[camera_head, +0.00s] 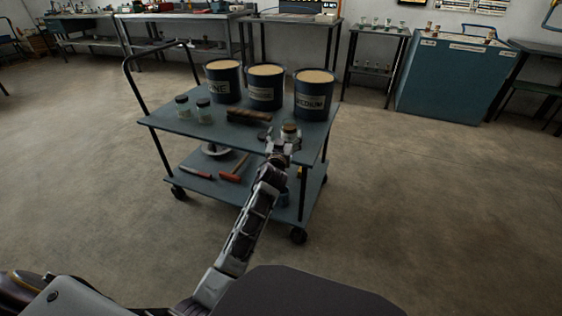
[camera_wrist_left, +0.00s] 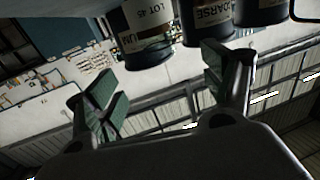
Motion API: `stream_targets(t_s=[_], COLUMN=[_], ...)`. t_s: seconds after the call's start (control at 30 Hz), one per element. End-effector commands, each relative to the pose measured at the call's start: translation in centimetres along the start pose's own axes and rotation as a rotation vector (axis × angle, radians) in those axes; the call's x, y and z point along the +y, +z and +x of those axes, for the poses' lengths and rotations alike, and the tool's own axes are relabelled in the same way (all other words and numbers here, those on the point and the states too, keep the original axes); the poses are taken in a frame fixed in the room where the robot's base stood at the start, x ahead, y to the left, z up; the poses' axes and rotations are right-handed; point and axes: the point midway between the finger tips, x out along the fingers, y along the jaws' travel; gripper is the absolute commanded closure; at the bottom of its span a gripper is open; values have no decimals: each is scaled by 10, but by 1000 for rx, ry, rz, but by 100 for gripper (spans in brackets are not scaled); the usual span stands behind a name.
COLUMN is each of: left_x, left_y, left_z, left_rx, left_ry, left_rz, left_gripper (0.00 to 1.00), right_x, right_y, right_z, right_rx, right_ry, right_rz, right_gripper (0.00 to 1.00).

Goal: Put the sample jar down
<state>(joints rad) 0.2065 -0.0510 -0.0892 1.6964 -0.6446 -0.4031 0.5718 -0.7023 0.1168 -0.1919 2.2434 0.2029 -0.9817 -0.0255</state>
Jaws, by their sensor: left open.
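A small sample jar (camera_head: 290,134) with a dark lid stands on the top deck of the cart (camera_head: 178,122), near its front right edge. My left gripper (camera_head: 282,146) is right at the jar, on its near side. In the left wrist view the gripper (camera_wrist_left: 160,88) shows its two fingers spread apart, with nothing clearly held between them. I cannot make out the jar for certain in that view. Whether a finger touches it is too small to tell. My right gripper is in neither view.
Three dark bins stand behind, including the one labelled MEDIUM (camera_head: 314,98). Two more jars (camera_head: 182,107) stand at the left of the deck, with a brown block (camera_head: 249,117) between. A red hammer (camera_head: 232,172) lies on the lower shelf. Open floor surrounds the cart.

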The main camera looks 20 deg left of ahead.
Motion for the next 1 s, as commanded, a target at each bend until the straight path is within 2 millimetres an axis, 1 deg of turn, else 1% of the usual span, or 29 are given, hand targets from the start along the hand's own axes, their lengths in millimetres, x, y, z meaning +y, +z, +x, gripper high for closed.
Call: stream_targets(t_s=[0.2, 0.27, 0.37, 0.47, 0.57, 0.7, 0.77, 0.97, 1.0], left_x=[0, -1, -2, -4, -6, -7, -8, -7, -6], left_y=[2, 5, 16, 34, 58, 95, 111, 158, 167], left_z=[-1, -3, -9, -21, -37, -66, -80, -128, -138], left_rx=[-3, -10, -33, -74, -128, -220, -261, -396, -423], left_ry=[0, 0, 1, 3, 8, 22, 30, 65, 74], left_rz=[0, 0, 2, 2, 2, 3, 5, 7, 9], left_gripper=[18, 18, 18, 18, 18, 18, 18, 18, 18], right_x=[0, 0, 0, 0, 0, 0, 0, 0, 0], right_y=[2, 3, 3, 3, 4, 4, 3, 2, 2], right_z=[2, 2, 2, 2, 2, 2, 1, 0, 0], right_rx=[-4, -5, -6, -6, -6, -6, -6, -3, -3], right_ry=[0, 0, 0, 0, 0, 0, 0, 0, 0], right_rz=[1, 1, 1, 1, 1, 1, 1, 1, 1], right_gripper=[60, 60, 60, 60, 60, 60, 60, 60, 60])
